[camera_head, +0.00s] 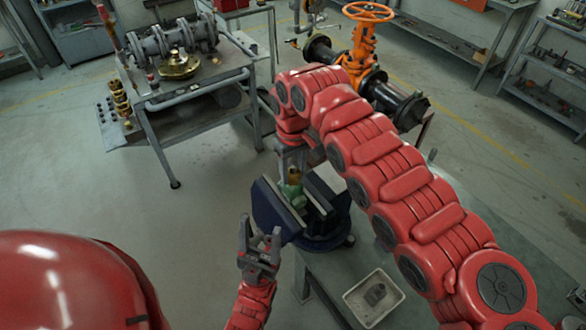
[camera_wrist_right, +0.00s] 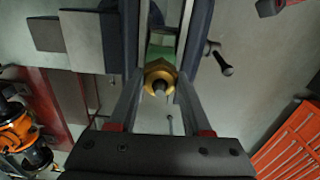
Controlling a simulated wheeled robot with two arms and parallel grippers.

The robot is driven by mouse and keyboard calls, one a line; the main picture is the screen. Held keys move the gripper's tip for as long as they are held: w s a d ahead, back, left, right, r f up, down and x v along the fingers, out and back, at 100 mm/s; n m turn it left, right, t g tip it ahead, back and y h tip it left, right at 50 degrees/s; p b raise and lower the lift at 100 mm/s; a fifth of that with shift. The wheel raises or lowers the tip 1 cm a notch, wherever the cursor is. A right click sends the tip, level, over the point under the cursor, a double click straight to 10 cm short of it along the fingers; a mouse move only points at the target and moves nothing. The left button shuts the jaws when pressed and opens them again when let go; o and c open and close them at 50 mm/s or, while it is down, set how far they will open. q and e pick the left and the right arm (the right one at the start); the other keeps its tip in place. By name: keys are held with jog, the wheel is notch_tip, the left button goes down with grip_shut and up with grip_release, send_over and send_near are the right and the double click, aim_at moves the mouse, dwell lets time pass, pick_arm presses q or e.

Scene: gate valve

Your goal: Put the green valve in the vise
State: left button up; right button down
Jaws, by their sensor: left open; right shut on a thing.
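The green valve (camera_head: 292,190) is between the jaws of the dark blue vise (camera_head: 275,208) on the bench corner. Its brass end (camera_wrist_right: 160,76) shows in the right wrist view, with part of the green body (camera_wrist_right: 160,52) behind it. My right gripper (camera_head: 290,160) reaches down from above and is shut on the valve; in the right wrist view its fingers (camera_wrist_right: 157,90) lie on both sides of the brass end. Whether the vise jaws touch the valve I cannot tell. My left gripper (camera_head: 260,240) is open and empty, left of and below the vise.
A grey bench (camera_head: 325,275) carries the vise and a tray (camera_head: 373,298) with a dark part. An orange gate valve (camera_head: 362,50) on black pipe stands behind my right arm. A cart (camera_head: 190,100) with pipe parts stands at the back left. The floor at left is clear.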

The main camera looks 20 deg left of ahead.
jog(key=shift+f+b, duration=1.1)
jog(key=shift+f, duration=0.8)
jog(key=shift+c, duration=1.3)
grip_release()
jog(key=shift+r+p, duration=0.45)
jog(key=shift+r, duration=3.05)
